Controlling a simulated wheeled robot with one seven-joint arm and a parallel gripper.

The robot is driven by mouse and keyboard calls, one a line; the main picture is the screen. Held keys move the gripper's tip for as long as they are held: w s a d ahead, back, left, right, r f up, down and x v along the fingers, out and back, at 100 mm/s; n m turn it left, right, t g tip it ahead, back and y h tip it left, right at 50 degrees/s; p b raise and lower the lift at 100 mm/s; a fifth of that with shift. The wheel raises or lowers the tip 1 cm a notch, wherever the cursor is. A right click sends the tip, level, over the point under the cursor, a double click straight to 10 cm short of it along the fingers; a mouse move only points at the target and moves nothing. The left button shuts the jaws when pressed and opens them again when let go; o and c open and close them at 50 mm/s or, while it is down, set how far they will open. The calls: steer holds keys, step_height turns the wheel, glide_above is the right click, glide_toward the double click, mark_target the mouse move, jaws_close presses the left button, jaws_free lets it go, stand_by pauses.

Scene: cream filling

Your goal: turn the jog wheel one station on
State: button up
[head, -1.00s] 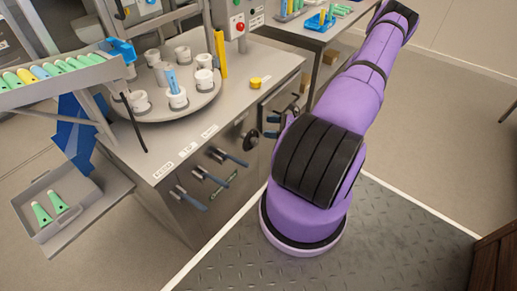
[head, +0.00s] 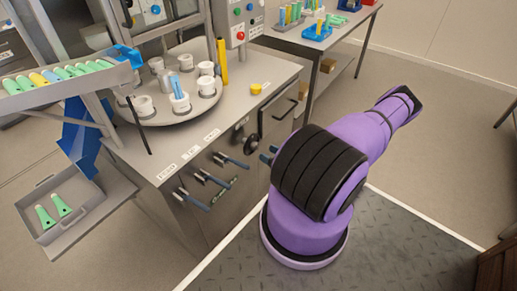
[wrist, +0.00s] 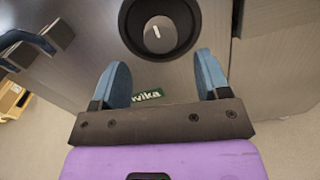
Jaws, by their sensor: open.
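The jog wheel (head: 251,145) is a dark round knob on the front of the steel machine cabinet. In the wrist view the jog wheel (wrist: 160,32) is a black ring with a grey centre and a white mark, at the top middle. My gripper (wrist: 162,68) is open, its two blue fingers spread below the wheel in the picture, with nothing between them. In the head view my gripper (head: 268,154) shows only partly, just right of the wheel; my arm hides the rest. The round table (head: 188,113) on the cabinet carries several white cups, one with a blue tube.
Blue-handled levers (head: 213,179) stick out of the cabinet front, left of the wheel. A cabinet handle (head: 284,108) is to its right. A yellow button (head: 256,89) is on the top. A grey tray (head: 84,222) with green tubes stands at left.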

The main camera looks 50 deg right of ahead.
mark_target(257, 147)
steer(key=shift+w+a, duration=0.15)
steer(key=shift+w, duration=2.75)
steer(key=c, duration=0.9)
